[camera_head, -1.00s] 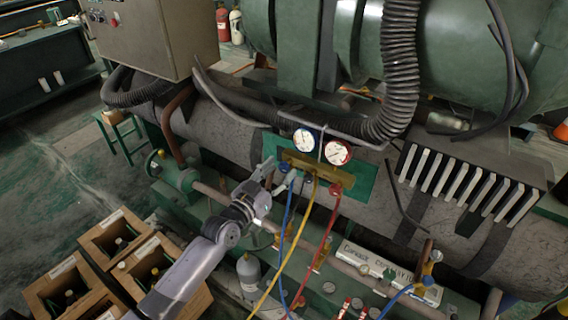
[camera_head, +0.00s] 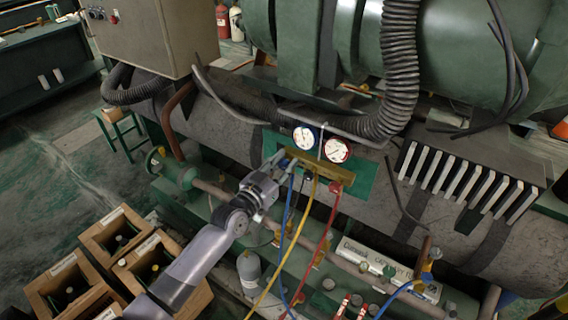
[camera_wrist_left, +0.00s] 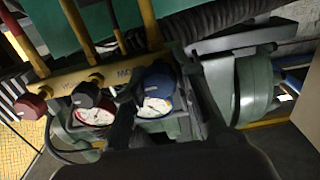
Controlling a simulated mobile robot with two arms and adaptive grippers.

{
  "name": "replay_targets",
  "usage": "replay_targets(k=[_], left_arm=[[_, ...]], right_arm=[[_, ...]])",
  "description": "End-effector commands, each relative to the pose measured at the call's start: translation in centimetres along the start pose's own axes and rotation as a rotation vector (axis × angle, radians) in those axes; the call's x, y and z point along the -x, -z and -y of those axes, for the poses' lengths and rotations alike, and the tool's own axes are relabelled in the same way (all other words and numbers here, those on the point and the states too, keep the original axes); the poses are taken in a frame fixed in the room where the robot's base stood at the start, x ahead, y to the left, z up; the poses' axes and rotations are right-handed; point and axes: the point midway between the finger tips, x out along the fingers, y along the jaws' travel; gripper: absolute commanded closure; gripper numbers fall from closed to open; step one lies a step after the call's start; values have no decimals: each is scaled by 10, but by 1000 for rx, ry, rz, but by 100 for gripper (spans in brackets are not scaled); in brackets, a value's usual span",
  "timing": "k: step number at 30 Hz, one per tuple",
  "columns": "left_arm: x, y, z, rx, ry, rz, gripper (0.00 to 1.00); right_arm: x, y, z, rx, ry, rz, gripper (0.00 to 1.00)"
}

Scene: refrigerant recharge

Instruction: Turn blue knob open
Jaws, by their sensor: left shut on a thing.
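The yellow manifold bar (camera_head: 322,168) sits on the green machine, with a blue-rimmed gauge (camera_head: 304,139) and a red-rimmed gauge (camera_head: 337,150) above it. My left gripper (camera_head: 281,163) is at the bar's left end, shut on the blue knob, which its fingers mostly hide in the head view. In the left wrist view the blue knob (camera_wrist_left: 157,72) shows between the dark fingers, in front of the blue gauge's white face. A red knob (camera_wrist_left: 30,107) is at the bar's other end, and a black knob (camera_wrist_left: 85,95) lies between. My right gripper is not in view.
Blue, yellow (camera_head: 294,243) and red (camera_head: 326,230) hoses hang below the bar, close to my left wrist. A thick black corrugated hose (camera_head: 400,70) hangs over the right side. Wooden crates (camera_head: 150,262) stand at the lower left.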

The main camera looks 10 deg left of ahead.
Motion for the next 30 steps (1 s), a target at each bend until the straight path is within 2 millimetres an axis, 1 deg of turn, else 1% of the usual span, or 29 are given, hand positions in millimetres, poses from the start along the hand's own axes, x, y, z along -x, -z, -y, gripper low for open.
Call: replay_targets(k=[1, 7, 9, 14, 20, 26, 30], left_arm=[[0, 0, 0, 0, 0, 0, 84], [0, 0, 0, 0, 0, 0, 97], [0, 0, 0, 0, 0, 0, 100], [0, 0, 0, 5, 0, 0, 100], [0, -1, 0, 54, 0, 0, 100], [0, -1, 0, 178, 0, 0, 100], [0, -2, 1, 299, 1, 0, 100]], right_arm=[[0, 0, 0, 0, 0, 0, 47], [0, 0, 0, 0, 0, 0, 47], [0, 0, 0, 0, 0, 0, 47], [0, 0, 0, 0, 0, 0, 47], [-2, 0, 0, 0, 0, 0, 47], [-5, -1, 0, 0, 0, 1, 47], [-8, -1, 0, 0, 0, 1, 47]])
